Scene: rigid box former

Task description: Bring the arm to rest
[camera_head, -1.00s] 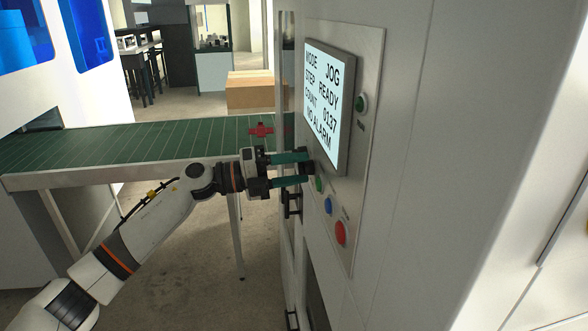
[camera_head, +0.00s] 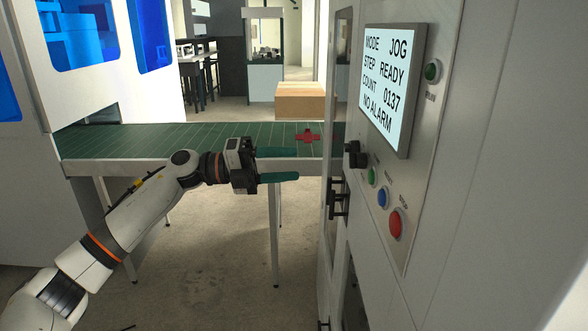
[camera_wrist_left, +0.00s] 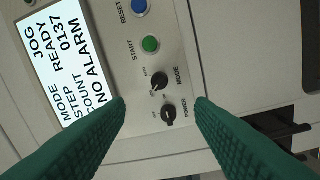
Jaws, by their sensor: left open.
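My left gripper (camera_head: 288,165) is open and empty in the head view, its two green fingers pointing right toward the machine panel, with a gap between them and the panel. In the left wrist view the fingers (camera_wrist_left: 160,118) are spread apart, with the panel and its two black knobs beyond them. The knobs are labelled MODE (camera_wrist_left: 159,81) and POWER (camera_wrist_left: 168,115). In the head view a black knob (camera_head: 356,154) sticks out at the panel's left edge. My right gripper is in no frame.
The panel carries a screen (camera_head: 385,88) reading MODE JOG, STEP READY, COUNT 0137, NO ALARM. Green (camera_head: 371,176), blue (camera_head: 384,197) and red (camera_head: 396,224) buttons sit below it. Behind are a green conveyor (camera_head: 150,142), a red part (camera_head: 307,136) and a cardboard box (camera_head: 300,100). A black handle (camera_head: 338,198) juts from the cabinet.

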